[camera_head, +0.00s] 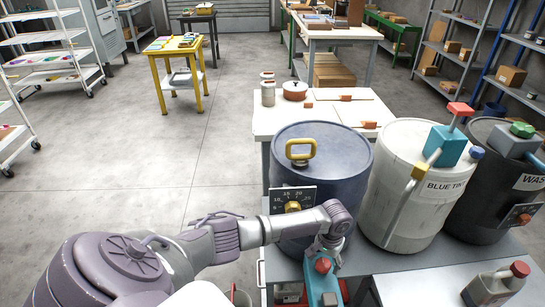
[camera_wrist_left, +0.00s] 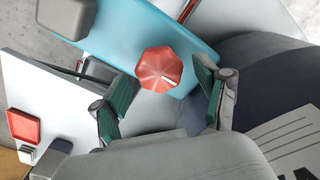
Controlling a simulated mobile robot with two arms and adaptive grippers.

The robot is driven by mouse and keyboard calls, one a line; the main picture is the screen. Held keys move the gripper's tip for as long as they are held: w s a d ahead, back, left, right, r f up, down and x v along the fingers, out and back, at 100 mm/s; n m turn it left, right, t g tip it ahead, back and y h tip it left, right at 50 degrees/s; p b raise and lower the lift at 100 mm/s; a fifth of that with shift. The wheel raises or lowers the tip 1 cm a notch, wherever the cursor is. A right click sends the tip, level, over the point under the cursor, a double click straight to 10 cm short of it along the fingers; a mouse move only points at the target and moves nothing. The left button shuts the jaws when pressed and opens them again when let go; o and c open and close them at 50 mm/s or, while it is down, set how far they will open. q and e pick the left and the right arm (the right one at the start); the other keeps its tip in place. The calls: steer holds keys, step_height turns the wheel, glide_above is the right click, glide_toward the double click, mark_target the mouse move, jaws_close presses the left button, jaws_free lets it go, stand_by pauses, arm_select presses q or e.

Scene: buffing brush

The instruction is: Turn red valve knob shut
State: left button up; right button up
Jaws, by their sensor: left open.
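A red faceted knob (camera_wrist_left: 160,68) with a pale mark on its face sits on a teal body (camera_wrist_left: 135,25) in the left wrist view. In the head view the red knob (camera_head: 322,265) is on the teal body (camera_head: 321,287) at the front of the bench, just below my left gripper (camera_head: 326,250). My left gripper is open; in the wrist view its two green-padded fingers (camera_wrist_left: 163,95) stand apart on either side of the knob. I see a gap between each finger and the knob; their height above it is hard to judge. My right gripper does not show.
A dark blue drum (camera_head: 345,160) with a yellow handle (camera_head: 301,149) stands close behind my gripper. A white drum (camera_head: 400,205) and a black drum (camera_head: 478,205) stand to the right. A grey jug (camera_head: 494,288) with a red cap is at the front right. Open floor lies left.

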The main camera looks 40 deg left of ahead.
mark_target(324, 262)
arm_select(q)
steer(key=shift+a+f+n+b, duration=0.1)
steer(key=shift+f+n+b, duration=0.1)
steer(key=shift+n+b, duration=0.8)
step_height(324, 262, up, 15)
steer(key=n+p, duration=0.1)
steer(key=p, duration=0.1)
steer(key=s+d+f+m+t+h, duration=0.1)
steer(key=s+d+f+m+h, duration=0.1)
steer(key=s+d+f+m, duration=0.65)
steer(key=s+r+n+t, duration=0.2)
steer(key=s, duration=1.1)
steer(key=s+a+f+y, duration=0.1)
steer(key=s+f, duration=0.2)
steer(key=f, duration=0.8)
steer(key=s+a+f, duration=0.2)
steer(key=s+f, duration=0.1)
steer(key=f, duration=0.8)
steer(key=shift+s+g+y+p, duration=0.15)
steer(key=shift+g+y+p, duration=0.15)
steer(key=shift+y+p, duration=0.1)
